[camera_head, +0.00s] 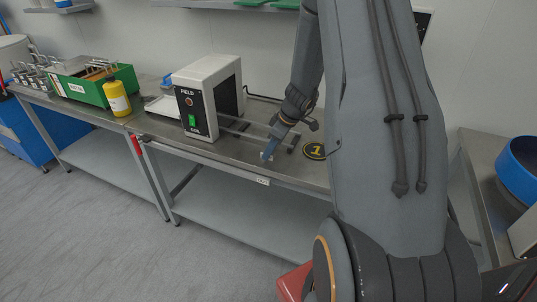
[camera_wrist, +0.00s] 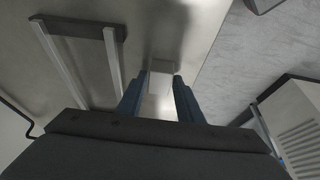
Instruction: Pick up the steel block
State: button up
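The steel block (camera_wrist: 161,84) is a small pale metal piece on the grey metal bench, between the two blue fingers of my gripper (camera_wrist: 160,80) in the wrist view. The fingers stand apart on either side of the block, with a narrow gap showing at the left one. Contact on the right side is hard to tell. In the head view my gripper (camera_head: 267,153) points down at the bench's front edge, and the block is too small there to make out clearly.
A white machine (camera_head: 207,95) with a black front stands left of my gripper, with metal rails beside it. A round black and yellow marker (camera_head: 314,151) lies to the right. A yellow bottle (camera_head: 117,97) and a green box (camera_head: 90,84) stand farther left. A blue bowl (camera_head: 518,168) is at far right.

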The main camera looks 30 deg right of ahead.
grip_shut()
jog(key=shift+r, duration=0.1)
